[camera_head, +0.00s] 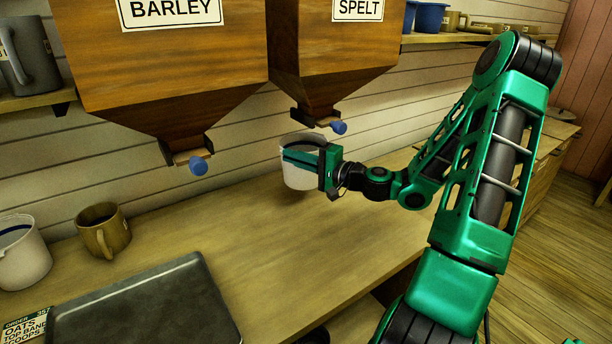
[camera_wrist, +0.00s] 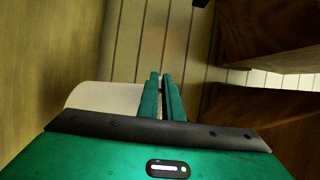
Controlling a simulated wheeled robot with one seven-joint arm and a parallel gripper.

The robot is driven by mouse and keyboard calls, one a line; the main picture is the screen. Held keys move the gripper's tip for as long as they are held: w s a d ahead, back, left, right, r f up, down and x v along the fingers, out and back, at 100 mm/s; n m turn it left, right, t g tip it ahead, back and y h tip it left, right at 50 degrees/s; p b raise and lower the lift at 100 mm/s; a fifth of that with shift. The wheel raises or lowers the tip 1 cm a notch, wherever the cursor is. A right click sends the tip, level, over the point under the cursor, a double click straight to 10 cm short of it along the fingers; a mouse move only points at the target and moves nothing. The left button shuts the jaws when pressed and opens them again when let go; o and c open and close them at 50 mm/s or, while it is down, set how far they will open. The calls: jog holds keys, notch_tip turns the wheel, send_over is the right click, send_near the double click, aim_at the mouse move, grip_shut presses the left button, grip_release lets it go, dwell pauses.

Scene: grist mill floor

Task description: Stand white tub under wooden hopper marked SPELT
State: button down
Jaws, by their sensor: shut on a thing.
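A white tub (camera_head: 299,179) is held upright by my gripper (camera_head: 300,155), whose jaws are shut on its upper part. The tub appears just below and slightly left of the spout of the wooden hopper marked SPELT (camera_head: 325,45). I cannot tell whether its base touches the bench. In the wrist view my gripper's green fingers (camera_wrist: 162,92) lie close together, and part of the white tub (camera_wrist: 100,96) shows beside them. The fingers and my gripper body hide much of the tub.
A wooden hopper marked BARLEY (camera_head: 165,65) hangs to the left. A brown mug (camera_head: 104,230), another white tub (camera_head: 22,258), a dark tray (camera_head: 150,310) and an order card (camera_head: 25,328) are on the bench (camera_head: 270,250). The bench middle is clear. Shelves hold other vessels.

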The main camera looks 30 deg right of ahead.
aim_at(302, 171)
jog(key=w+d+f, duration=0.1)
jog(key=d, duration=0.1)
jog(key=w+d+f, duration=0.1)
jog(key=f, duration=0.1)
jog(key=w+d+f, duration=0.1)
jog(key=w+d, duration=0.1)
jog(key=shift+d+f, duration=0.15)
jog(key=shift+d, duration=0.15)
jog(key=shift+f, duration=1.95)
jog(key=c, duration=1.9)
grip_release()
jog(key=shift+c, duration=0.2)
